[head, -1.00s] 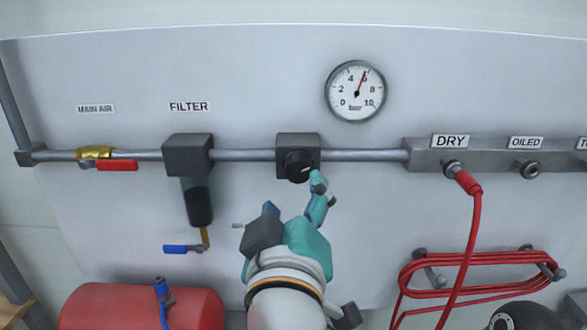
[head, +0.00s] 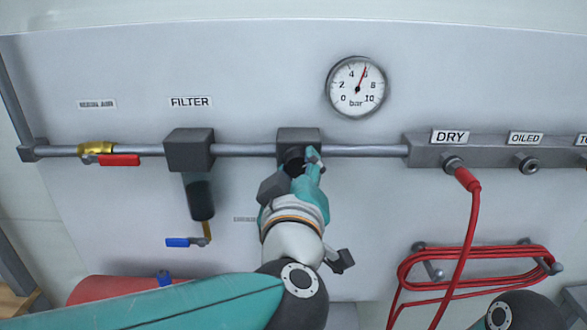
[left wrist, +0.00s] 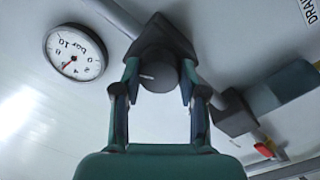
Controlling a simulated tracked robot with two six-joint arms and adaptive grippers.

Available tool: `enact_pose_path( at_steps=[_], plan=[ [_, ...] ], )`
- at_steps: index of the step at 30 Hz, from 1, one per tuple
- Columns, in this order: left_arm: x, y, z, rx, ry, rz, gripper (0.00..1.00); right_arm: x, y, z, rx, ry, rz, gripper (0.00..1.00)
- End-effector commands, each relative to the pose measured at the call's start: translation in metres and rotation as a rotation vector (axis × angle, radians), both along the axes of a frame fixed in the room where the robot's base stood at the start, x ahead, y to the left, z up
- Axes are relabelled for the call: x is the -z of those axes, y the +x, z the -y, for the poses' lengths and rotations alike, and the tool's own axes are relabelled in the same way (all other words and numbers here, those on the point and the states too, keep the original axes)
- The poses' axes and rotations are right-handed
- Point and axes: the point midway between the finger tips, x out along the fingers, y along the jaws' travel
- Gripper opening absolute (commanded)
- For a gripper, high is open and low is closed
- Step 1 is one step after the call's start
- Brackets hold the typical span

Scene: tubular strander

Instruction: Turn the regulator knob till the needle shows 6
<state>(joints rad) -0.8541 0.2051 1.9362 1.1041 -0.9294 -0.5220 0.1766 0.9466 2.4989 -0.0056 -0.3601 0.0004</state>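The black regulator knob (head: 293,162) sits under a grey block on the pipe. It also shows in the left wrist view (left wrist: 158,76), with a pale mark on its face. My left gripper (head: 303,165) is at the knob. In the left wrist view its fingers (left wrist: 159,88) stand open on either side of the knob, with small gaps that make contact hard to judge. The round gauge (head: 357,87) is above and right of the knob. Its red needle points up and slightly right, close to the 6; the exact reading is hard to tell. My right gripper is not in view.
The filter (head: 188,152) and the red-handled valve (head: 118,160) are left on the pipe. The DRY outlet (head: 453,162) on the right holds a red hose (head: 471,230); its coil hangs below. A red tank (head: 105,288) is at lower left.

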Motion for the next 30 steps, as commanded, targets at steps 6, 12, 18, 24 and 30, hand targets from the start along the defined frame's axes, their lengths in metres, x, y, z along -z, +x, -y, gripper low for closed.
enact_pose_path(
  at_steps=[6,12,18,24,30],
  plan=[
    [0.001,0.0,-0.001,-0.003,-0.002,-0.003,0.07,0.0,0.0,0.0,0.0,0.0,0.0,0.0],
    [0.003,0.0,-0.001,-0.005,-0.107,-0.002,0.07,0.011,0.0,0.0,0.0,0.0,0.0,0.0],
    [0.002,0.0,-0.001,-0.005,-0.115,-0.003,0.07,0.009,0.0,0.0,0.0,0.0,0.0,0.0],
    [0.002,0.0,-0.001,-0.005,-0.114,-0.003,0.67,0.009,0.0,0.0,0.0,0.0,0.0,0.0],
    [0.001,0.0,-0.001,-0.004,-0.114,-0.002,0.67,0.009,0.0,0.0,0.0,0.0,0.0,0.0]
  ],
)
